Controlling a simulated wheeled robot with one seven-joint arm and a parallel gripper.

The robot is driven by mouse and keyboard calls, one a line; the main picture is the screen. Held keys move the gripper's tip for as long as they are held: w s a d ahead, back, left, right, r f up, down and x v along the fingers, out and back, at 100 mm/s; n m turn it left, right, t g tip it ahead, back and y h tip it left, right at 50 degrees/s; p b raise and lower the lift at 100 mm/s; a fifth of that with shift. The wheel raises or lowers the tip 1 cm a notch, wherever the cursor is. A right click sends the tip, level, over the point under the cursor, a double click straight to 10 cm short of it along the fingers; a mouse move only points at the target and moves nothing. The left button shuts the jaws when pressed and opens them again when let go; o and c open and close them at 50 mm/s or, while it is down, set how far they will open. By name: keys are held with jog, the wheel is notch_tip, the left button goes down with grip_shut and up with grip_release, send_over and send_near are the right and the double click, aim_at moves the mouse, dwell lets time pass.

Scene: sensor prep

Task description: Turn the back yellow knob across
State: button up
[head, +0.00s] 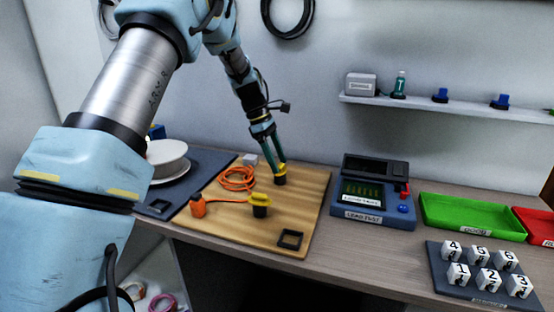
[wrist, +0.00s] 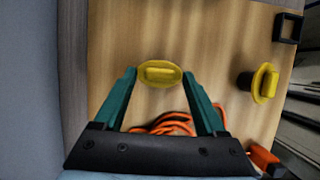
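The back yellow knob (head: 281,178) stands on a dark base on the wooden board (head: 310,215). My gripper (head: 277,167) is right over it, pointing down. In the wrist view the back knob (wrist: 160,73) lies between the two green fingertips of my gripper (wrist: 160,76), with a narrow gap on each side. Its raised bar runs from one finger toward the other. The fingers are open, and I cannot tell how far down they reach. The front yellow knob (head: 260,200) stands nearer on the same board and shows at the right in the wrist view (wrist: 265,83).
An orange cable (head: 237,180) is coiled left of the back knob, near an orange plug (head: 198,206). A square black frame (head: 290,240) lies at the board's front.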

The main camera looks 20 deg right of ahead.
grip_shut()
dwell(0.3)
jog(key=shift+r+m+p, duration=0.1)
jog(key=shift+m+p, duration=0.2)
jog(key=m+p, duration=0.1)
jog(key=m+g+y+p, duration=0.1)
jog(key=m, duration=0.1)
jog(key=shift+w+d+r+p, duration=0.1)
jog(key=shift+d+p, duration=0.1)
jog(key=shift+p, duration=0.2)
jog(key=m+y+p, duration=0.1)
jog(key=m, duration=0.1)
jog(key=m+p, duration=0.1)
jog(key=m, duration=0.2)
jog(key=shift+d+g+y, duration=0.2)
jog(key=shift+g+y, duration=0.1)
jog(key=shift+y, duration=0.1)
jog(key=m+y, duration=0.1)
jog(key=m, duration=0.1)
jog(key=m+p, duration=0.1)
jog(key=m, duration=0.1)
jog(key=shift+d+m+y, duration=0.2)
jog(key=shift+m+y, duration=0.1)
jog(key=shift+y, duration=0.1)
jog(key=m, duration=0.2)
jog(key=m+t+y, duration=0.1)
jog(key=m, duration=0.1)
jog(key=shift+d+m+y, duration=0.15)
jog(key=shift+m+y, duration=0.15)
